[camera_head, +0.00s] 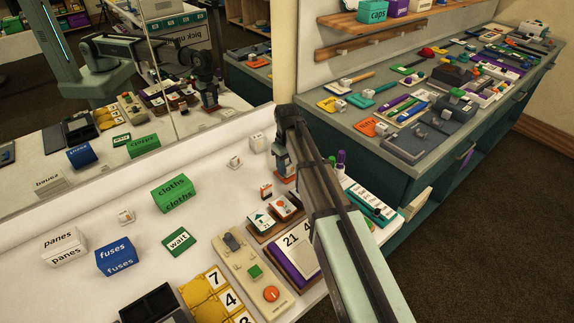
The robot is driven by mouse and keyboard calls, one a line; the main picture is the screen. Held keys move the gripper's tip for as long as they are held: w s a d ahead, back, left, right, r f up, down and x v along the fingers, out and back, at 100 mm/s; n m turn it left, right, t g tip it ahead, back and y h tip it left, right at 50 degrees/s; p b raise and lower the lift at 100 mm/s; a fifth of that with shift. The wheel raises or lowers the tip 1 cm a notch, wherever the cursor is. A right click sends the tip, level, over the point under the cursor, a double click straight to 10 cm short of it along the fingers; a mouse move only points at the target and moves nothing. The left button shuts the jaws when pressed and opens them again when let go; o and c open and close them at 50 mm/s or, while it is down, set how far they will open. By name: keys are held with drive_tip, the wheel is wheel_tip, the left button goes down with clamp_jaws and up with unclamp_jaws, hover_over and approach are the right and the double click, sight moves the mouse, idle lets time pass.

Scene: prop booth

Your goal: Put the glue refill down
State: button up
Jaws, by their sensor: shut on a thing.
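My gripper (285,160) is over the white counter (210,203), near the mirror's lower right end, pointing down. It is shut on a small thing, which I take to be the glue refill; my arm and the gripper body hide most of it. I cannot tell its shape, or whether it touches the counter. A small orange-and-white block (266,191) stands just left of the gripper.
A green cloths box (174,194), a blue fuses box (120,257) and a white panes box (64,246) stand left. Cards and a control panel (252,272) lie in front. The mirror (165,50) repeats the scene. A crowded workbench (352,118) stands right.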

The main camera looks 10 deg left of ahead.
sight(287, 164)
drive_tip(key=shift+f, duration=0.1)
drive_tip(key=o, duration=1)
drive_tip(key=shift+o, duration=0.2)
wheel_tip(287, 164, up, 12)
idle(0.4)
